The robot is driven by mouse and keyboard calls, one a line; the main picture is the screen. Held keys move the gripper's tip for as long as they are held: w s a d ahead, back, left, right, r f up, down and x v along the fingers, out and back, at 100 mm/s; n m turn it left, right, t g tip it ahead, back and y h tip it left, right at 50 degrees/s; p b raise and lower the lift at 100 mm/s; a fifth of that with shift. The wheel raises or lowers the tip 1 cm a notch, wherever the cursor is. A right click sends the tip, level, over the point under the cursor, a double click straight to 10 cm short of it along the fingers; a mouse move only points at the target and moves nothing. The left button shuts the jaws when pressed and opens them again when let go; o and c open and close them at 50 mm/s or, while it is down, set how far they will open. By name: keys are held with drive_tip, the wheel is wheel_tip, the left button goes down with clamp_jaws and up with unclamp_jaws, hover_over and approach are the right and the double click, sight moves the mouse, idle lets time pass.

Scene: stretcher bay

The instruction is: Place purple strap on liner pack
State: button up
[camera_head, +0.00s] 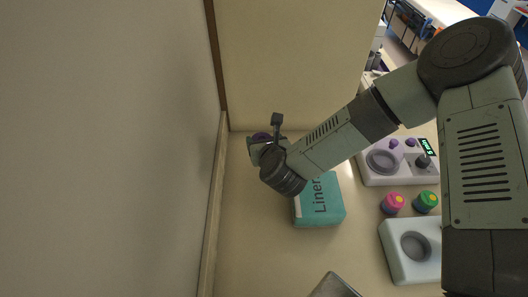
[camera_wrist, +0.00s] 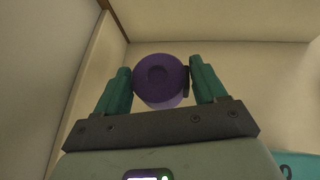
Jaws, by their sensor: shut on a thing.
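My gripper (camera_wrist: 160,82) is shut on the purple strap (camera_wrist: 160,78), a rounded purple piece held between the two green fingers in the wrist view. In the head view only a bit of the purple strap (camera_head: 262,137) shows behind my wrist. The liner pack (camera_head: 318,205) is a teal and white block with "Liner" written on it, lying on the tan surface. My gripper is beyond and to the left of the pack in the head view, and my wrist covers the pack's far left part. A teal corner of the liner pack (camera_wrist: 298,166) shows at the lower right of the wrist view.
A white and purple unit (camera_head: 372,172) with a round recess stands right of the pack. A pink knob (camera_head: 393,203) and a green knob (camera_head: 426,201) stand before it, near a white block (camera_head: 396,262) with a recess. A wall edge runs along the left.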

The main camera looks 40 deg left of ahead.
wheel_tip(320, 180, up, 2)
drive_tip(key=w+d+r+n+g, duration=0.1)
drive_tip(key=w+d+r+n, duration=0.1)
drive_tip(key=w+d+r, duration=0.3)
drive_tip(key=r+n+g+y, duration=0.2)
drive_tip(key=g, duration=0.1)
hover_over(319, 185)
wheel_tip(319, 185, down, 10)
drive_tip(key=shift+d+r, duration=0.1)
drive_tip(key=shift+r, duration=0.15)
drive_tip(key=shift+f, duration=0.2)
drive_tip(key=o, duration=1.1)
drive_tip(key=shift+c, duration=0.2)
drive_tip(key=shift+r, duration=0.15)
